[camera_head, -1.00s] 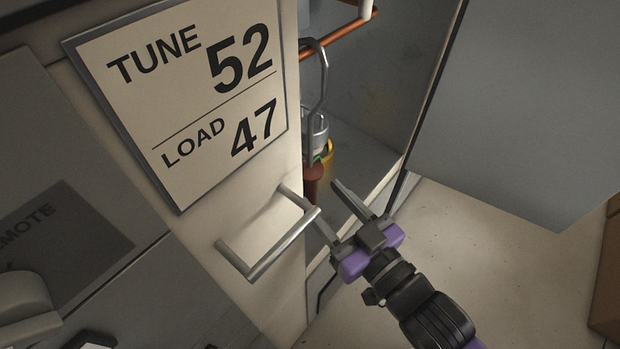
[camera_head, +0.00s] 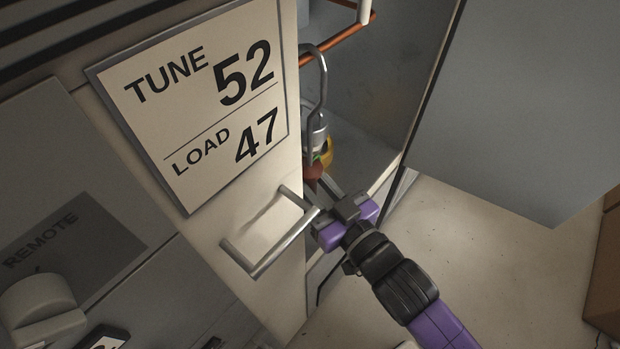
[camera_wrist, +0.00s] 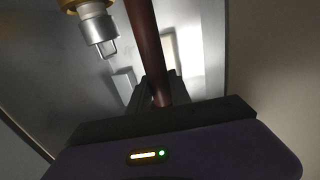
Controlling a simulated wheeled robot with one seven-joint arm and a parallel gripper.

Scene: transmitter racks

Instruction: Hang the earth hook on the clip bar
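A grey metal hook (camera_head: 321,88) hangs in the open cabinet, its curved top at a copper-coloured bar (camera_head: 346,36); I take these for the earth hook and clip bar. Whether the hook bears on the bar is hard to tell. Below it is a reddish-brown handle (camera_head: 312,174), which shows as a brown rod (camera_wrist: 146,45) in the wrist view. My gripper (camera_head: 322,190) is at the handle's lower end. In the wrist view its fingers (camera_wrist: 157,95) stand on either side of the rod, seemingly open; contact is unclear.
A silver fitting with a loop (camera_wrist: 100,30) and a yellow part (camera_head: 327,152) is close beside the handle. A metal pull handle (camera_head: 268,240) sticks out just left of my gripper. A grey door panel (camera_head: 520,110) stands to the right. Floor (camera_head: 470,270) is clear below it.

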